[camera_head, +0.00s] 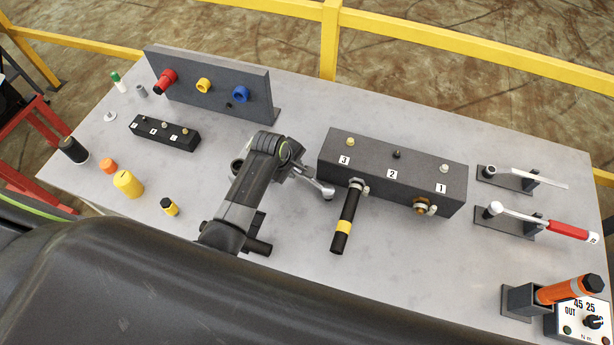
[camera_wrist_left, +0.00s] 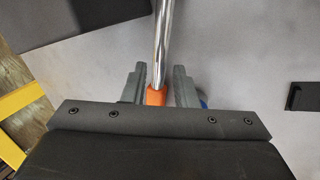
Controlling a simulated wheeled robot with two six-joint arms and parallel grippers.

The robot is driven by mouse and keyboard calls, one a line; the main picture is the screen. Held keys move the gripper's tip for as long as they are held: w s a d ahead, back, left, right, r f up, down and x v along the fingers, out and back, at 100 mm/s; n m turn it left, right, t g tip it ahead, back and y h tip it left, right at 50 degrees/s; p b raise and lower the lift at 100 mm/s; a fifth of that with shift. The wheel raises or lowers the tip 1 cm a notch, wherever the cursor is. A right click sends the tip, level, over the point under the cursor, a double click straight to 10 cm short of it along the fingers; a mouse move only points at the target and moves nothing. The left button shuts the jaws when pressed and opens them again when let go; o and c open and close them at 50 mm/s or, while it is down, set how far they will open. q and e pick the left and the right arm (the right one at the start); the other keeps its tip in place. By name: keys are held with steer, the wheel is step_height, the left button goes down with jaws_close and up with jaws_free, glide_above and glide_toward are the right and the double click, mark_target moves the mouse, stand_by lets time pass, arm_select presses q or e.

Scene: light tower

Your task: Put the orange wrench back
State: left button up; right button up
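The orange wrench shows in the left wrist view as a chrome shaft (camera_wrist_left: 162,40) with an orange handle end (camera_wrist_left: 156,96). My left gripper (camera_wrist_left: 158,82) has a finger on each side of the orange part and appears closed on it. In the head view my left gripper (camera_head: 297,172) is over the middle of the table, and the wrench's silver head (camera_head: 326,191) sticks out to its right; its orange handle is hidden there. My right gripper is not in view.
A dark numbered block (camera_head: 455,195) stands right of the gripper, with a black yellow-banded tool (camera_head: 346,220) at its front. An orange tool (camera_head: 570,290) lies in a front-right cradle. Bare table lies between block and holders.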

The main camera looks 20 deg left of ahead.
mark_target(296, 172)
arm_select(q)
steer(key=shift+x, duration=1.4)
steer(key=shift+r, duration=0.1)
jaws_close()
